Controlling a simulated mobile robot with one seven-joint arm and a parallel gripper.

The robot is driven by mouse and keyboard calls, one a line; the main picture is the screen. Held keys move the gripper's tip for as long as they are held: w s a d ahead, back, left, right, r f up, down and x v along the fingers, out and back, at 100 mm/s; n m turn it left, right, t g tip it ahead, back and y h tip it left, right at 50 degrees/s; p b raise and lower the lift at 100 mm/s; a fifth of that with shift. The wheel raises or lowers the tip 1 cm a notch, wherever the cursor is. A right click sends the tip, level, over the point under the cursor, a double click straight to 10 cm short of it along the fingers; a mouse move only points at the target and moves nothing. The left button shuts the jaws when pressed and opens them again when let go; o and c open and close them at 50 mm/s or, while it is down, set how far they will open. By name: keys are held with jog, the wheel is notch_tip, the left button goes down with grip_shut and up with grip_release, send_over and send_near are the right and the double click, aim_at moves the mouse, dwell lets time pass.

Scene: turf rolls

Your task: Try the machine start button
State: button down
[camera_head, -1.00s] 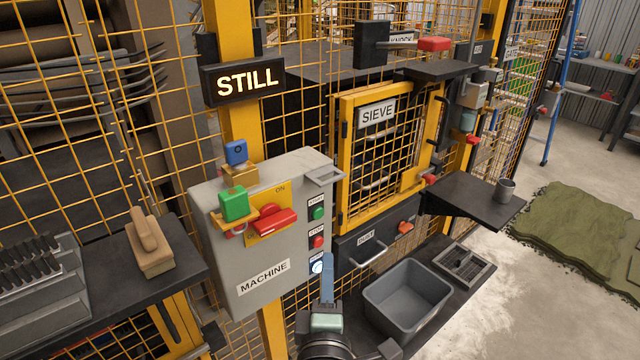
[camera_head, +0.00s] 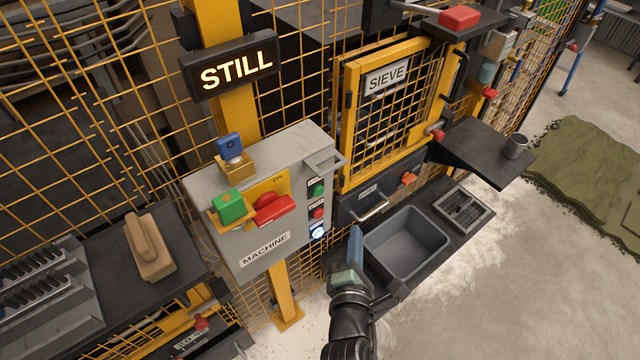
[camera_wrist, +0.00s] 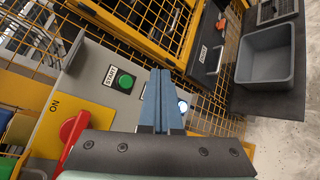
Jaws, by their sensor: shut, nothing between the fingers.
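The grey machine box (camera_head: 300,150) hangs on the yellow post. On its right side are the green start button (camera_head: 318,189), a red button (camera_head: 317,212) below it and a lit white-blue button (camera_head: 318,231) at the bottom. The start button (camera_wrist: 123,82) and its START label (camera_wrist: 110,75) show clearly in the wrist view. My gripper (camera_head: 355,232) is shut and empty, to the right of the buttons and apart from them in the head view. In the wrist view its blue fingers (camera_wrist: 161,90) hide the red button and partly cover the lit one.
A red switch handle (camera_head: 274,208), green block (camera_head: 229,206) and blue padlock (camera_head: 229,147) are on the box. A grey bin (camera_head: 405,244) stands close right of my gripper. The lit sign (camera_head: 235,75) reads STILL. The sieve door (camera_head: 385,115) looks shut.

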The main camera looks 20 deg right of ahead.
jog(key=w, duration=0.1)
jog(key=b, duration=0.5)
send_near(324, 192)
jog(key=w+d+f, duration=0.2)
jog(key=w+d, duration=0.1)
jog(key=d, duration=0.1)
jog(key=shift+w+a+r, duration=0.3)
jog(key=shift+w+a, duration=0.2)
jog(key=shift+w, duration=0.05)
dwell(1.2)
jog(key=shift+w+a+b, duration=0.1)
jog(key=shift+w+b, duration=0.2)
jog(key=shift+w, duration=0.05)
jog(key=shift+w+a, duration=0.2)
jog(key=shift+w, duration=0.25)
dwell(0.5)
dwell(0.4)
jog(key=shift+s+d+p, duration=0.3)
jog(key=shift+s+p, duration=0.2)
jog(key=shift+s, duration=0.35)
